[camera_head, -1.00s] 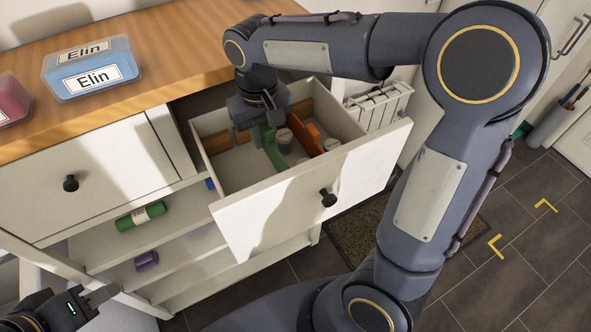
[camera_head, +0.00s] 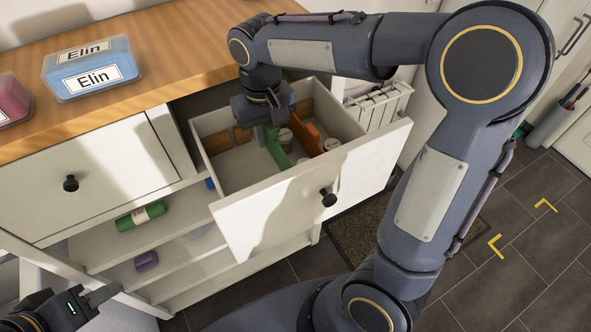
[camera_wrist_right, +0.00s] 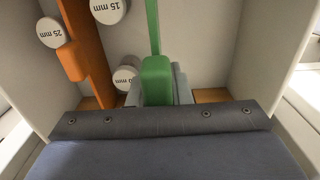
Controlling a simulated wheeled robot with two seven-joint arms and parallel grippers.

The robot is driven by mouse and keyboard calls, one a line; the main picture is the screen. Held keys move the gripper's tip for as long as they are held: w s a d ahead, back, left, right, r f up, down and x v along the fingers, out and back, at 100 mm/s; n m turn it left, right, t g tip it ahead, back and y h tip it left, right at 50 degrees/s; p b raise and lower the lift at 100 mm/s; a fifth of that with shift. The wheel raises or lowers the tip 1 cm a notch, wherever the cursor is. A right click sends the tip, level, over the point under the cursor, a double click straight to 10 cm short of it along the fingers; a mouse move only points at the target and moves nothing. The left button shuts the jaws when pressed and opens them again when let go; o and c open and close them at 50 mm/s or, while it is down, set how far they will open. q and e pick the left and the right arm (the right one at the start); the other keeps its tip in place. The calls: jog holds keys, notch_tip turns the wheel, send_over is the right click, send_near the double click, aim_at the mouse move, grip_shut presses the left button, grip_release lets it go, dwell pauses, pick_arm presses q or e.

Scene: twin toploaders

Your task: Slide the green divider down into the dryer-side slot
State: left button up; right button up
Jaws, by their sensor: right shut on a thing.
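The green divider (camera_head: 277,151) is inside the open drawer (camera_head: 230,172), running lengthwise across its middle; it also shows in the right wrist view (camera_wrist_right: 153,35). Orange slot pieces (camera_wrist_right: 210,96) sit at the drawer wall; whether the divider's end is seated there is hidden by my gripper. My left gripper (camera_head: 95,303) is at the lower left, away from the drawer; its jaw opening is unclear.
An orange divider (camera_head: 307,139) stands right of the green one, with white-capped containers (camera_wrist_right: 109,8) around it. Left of the green divider the drawer floor is bare. A blue "Elin" box (camera_head: 92,70) is on the counter; a green bottle (camera_head: 141,216) lies on the shelf below.

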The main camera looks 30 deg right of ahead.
aim_at(269, 150)
jog(key=shift+f, duration=0.15)
jog(key=shift+f+b, duration=2.45)
jog(key=shift+f, duration=0.85)
jog(key=o, duration=0.9)
jog(key=shift+r, duration=0.15)
notch_tip(269, 150, up, 8)
jog(key=shift+f, duration=0.2)
